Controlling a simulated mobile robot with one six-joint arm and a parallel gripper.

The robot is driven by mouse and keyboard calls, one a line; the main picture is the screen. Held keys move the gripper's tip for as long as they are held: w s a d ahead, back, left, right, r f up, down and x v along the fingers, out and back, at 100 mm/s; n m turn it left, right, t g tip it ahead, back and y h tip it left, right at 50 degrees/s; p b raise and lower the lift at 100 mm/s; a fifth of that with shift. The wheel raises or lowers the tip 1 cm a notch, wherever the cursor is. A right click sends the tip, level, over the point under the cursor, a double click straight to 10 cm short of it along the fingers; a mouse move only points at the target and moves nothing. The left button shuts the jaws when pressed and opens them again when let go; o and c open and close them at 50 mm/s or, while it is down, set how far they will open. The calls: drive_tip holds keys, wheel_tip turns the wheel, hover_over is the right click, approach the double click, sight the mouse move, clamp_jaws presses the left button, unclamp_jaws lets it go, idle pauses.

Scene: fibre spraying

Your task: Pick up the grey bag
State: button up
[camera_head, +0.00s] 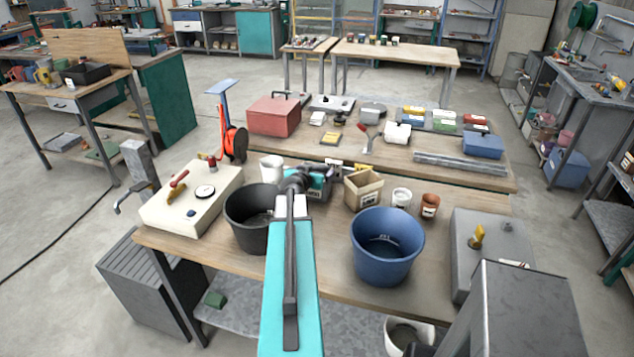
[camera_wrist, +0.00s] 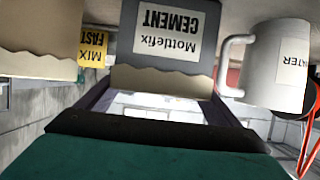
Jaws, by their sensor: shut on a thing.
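The grey bag (camera_wrist: 165,35) fills the top middle of the wrist view, upside down, with a white label reading "Mottlefix CEMENT" and a jagged beige edge. My gripper (camera_wrist: 160,95) has its two dark fingers on either side of it and is shut on it. In the head view my gripper (camera_head: 316,182) is over the far part of the front table, beyond my teal arm. The bag is mostly hidden there by the gripper, and I cannot tell whether it touches the tabletop.
A white water jug (camera_wrist: 275,65) stands close on one side, a tan bag (camera_wrist: 40,40) on the other. A yellow "MIX FAST" pack (camera_wrist: 93,45) is behind. A black bucket (camera_head: 250,225) and blue bucket (camera_head: 386,250) stand nearer on the table (camera_head: 325,255).

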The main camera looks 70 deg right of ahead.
drive_tip(key=shift+r, duration=0.3)
